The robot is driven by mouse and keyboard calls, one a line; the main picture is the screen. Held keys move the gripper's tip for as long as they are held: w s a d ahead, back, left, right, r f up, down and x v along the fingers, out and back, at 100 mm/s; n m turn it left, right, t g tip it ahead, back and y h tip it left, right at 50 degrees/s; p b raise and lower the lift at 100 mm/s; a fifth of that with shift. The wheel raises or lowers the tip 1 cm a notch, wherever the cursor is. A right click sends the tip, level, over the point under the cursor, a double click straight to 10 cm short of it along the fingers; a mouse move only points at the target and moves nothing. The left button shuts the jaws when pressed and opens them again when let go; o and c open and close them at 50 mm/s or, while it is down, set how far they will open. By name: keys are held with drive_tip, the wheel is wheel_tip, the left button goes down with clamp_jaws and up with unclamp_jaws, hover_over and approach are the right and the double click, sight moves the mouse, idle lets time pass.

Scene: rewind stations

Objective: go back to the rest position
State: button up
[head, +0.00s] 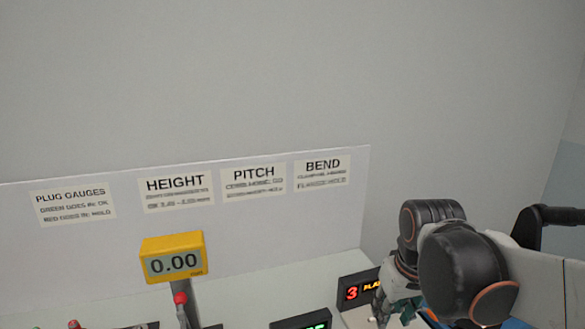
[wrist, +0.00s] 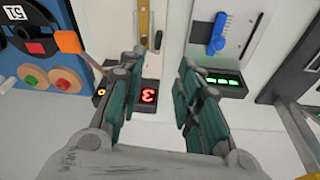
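My gripper (wrist: 158,75) shows in the wrist view with its two teal-padded fingers well apart and nothing between them. It hangs over the pale bench, with a black box with a red "3" display (wrist: 147,95) seen just past the left finger. In the head view my gripper (head: 397,308) is at the lower right, beside the red display box (head: 358,287). My dark arm joints cover part of it there, so its fingertips are hard to make out.
A yellow gauge reading 0.00 (head: 173,258) stands on the bench before a white sign panel (head: 270,200). A green display (wrist: 222,83), a blue slider part (wrist: 217,35) and a blue panel (wrist: 35,70) with wooden discs lie around the gripper. The wall above is bare.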

drive_tip(key=s+r+m+t, duration=0.1)
drive_tip(key=s+t, duration=0.3)
drive_tip(key=s, duration=0.5)
drive_tip(key=shift+r+m, duration=0.3)
